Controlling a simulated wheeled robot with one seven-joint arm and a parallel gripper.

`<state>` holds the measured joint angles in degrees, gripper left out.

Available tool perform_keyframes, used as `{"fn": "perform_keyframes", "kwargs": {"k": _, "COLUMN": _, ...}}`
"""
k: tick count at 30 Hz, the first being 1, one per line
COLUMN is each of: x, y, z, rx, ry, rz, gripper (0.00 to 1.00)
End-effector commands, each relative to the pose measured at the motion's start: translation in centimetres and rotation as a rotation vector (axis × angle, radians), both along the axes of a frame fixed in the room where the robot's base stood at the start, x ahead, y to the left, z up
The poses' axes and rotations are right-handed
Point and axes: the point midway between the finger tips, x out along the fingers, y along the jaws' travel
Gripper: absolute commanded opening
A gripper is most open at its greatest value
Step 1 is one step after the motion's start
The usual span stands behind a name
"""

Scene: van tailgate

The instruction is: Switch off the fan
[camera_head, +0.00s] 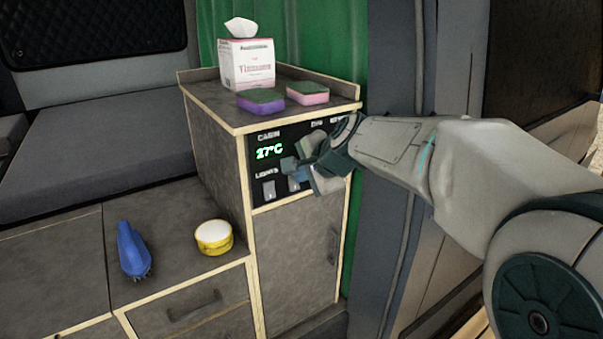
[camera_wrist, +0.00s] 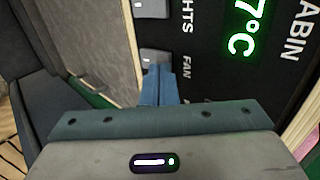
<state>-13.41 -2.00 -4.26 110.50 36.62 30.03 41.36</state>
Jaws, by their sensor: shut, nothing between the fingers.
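The dark control panel (camera_head: 262,173) is on the front of the cabinet, with a green 27°C display. In the wrist view, turned sideways, the fan switch (camera_wrist: 154,57) is a light rocker beside the FAN label (camera_wrist: 187,68). My gripper (camera_wrist: 160,72) is shut and empty, its blue fingertips right at this switch and covering part of it. I cannot tell if they touch it or which way the rocker is set. In the head view my gripper (camera_head: 294,172) is at the panel and hides much of its right side.
The lights switch (camera_head: 269,190) is left of my gripper. A tissue box (camera_head: 246,63) and two sponges (camera_head: 262,100) (camera_head: 307,92) are on the cabinet top. A blue brush (camera_head: 132,250) and a yellow tub (camera_head: 214,238) are on the lower counter.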

Motion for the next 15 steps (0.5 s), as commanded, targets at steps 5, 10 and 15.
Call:
{"fn": "perform_keyframes", "kwargs": {"k": 5, "x": 0.0, "y": 0.01, "z": 1.06, "rx": -0.001, "ry": 0.0, "rz": 0.001, "gripper": 0.0}}
{"fn": "perform_keyframes", "kwargs": {"k": 10, "x": -0.01, "y": 0.01, "z": 1.03, "rx": 0.0, "ry": 0.0, "rz": 0.0, "gripper": 0.0}}
{"fn": "perform_keyframes", "kwargs": {"k": 15, "x": -0.02, "y": -0.02, "z": 1.02, "rx": 0.0, "ry": 0.0, "rz": 0.0, "gripper": 0.0}}
